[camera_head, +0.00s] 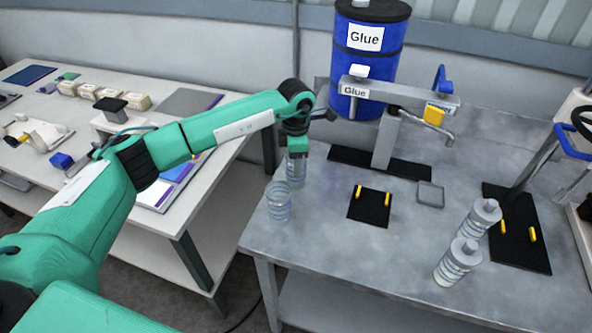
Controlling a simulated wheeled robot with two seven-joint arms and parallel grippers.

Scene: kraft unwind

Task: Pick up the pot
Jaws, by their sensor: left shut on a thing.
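My left gripper (296,155) points down at the back left of the grey metal table. It is shut on a clear ribbed pot (296,174), gripping it near the top. The fingers and wrist hide the pot's upper part. I cannot tell whether its base touches the table. A second clear, open pot (278,204) stands upright just in front of it, near the table's left edge. My right gripper is not in view.
Two lidded pots (457,263) stand at the table's front right. A blue glue drum (368,58) and its dispenser arm (398,92) stand at the back. A black mat (369,208) with yellow pegs lies mid-table. A cluttered white table (230,110) is at left.

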